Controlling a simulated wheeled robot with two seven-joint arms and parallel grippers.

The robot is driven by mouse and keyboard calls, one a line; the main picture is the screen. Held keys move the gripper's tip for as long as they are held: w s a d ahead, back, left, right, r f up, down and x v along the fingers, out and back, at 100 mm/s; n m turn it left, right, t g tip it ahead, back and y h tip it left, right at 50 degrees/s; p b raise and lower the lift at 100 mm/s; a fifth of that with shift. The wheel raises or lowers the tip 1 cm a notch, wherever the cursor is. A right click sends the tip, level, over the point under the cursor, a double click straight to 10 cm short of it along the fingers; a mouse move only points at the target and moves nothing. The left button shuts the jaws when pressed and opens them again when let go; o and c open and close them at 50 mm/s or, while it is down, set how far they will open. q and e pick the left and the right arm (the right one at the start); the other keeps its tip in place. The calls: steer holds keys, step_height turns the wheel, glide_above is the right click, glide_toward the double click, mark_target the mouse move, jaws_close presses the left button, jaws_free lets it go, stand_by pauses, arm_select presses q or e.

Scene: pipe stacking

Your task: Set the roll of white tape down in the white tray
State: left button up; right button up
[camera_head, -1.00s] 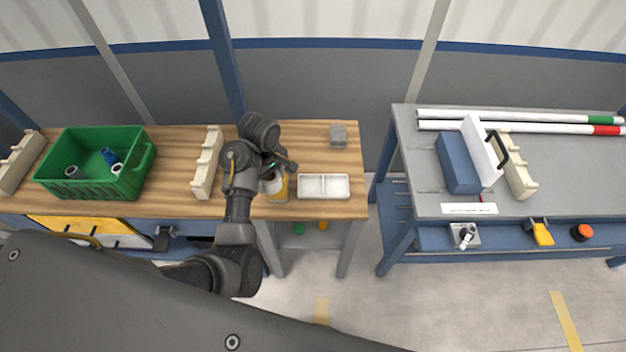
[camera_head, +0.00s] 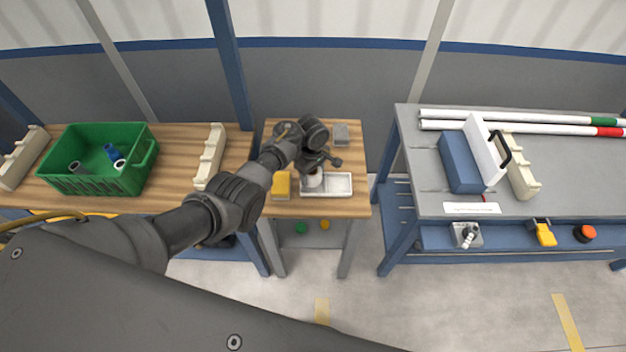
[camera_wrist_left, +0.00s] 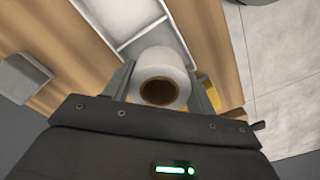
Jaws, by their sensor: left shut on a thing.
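The roll of white tape (camera_head: 314,180) is held by my left gripper (camera_head: 317,168) over the left part of the white tray (camera_head: 341,184) on the small wooden table. In the left wrist view the tape roll (camera_wrist_left: 160,78), with its brown core, sits between the two fingers of the left gripper (camera_wrist_left: 162,84). The tray (camera_wrist_left: 125,22) shows just beyond it, with a divider across it. I cannot tell whether the roll touches the tray floor. My right gripper is not in view.
A yellow block (camera_head: 281,186) lies left of the tray and a grey block (camera_head: 341,134) behind it. A green crate (camera_head: 97,187) with pipe fittings stands at the left. A grey bench (camera_head: 400,160) with pipes and a blue block (camera_head: 459,163) stands at the right.

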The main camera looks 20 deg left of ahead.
mark_target(313, 180)
arm_select(q)
steer(key=shift+f, duration=0.2)
step_height(313, 180, down, 2)
steer(key=shift+d+f+b, duration=0.1)
steer(key=shift+f+b, duration=0.05)
steer(key=shift+b, duration=0.55)
steer(key=shift+w+f, duration=0.15)
steer(key=shift+f, duration=0.35)
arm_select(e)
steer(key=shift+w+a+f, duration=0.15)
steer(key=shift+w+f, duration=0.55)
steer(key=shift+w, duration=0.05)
arm_select(q)
steer(key=shift+f, duration=0.1)
steer(key=o, duration=0.8)
steer(key=shift+c, duration=0.2)
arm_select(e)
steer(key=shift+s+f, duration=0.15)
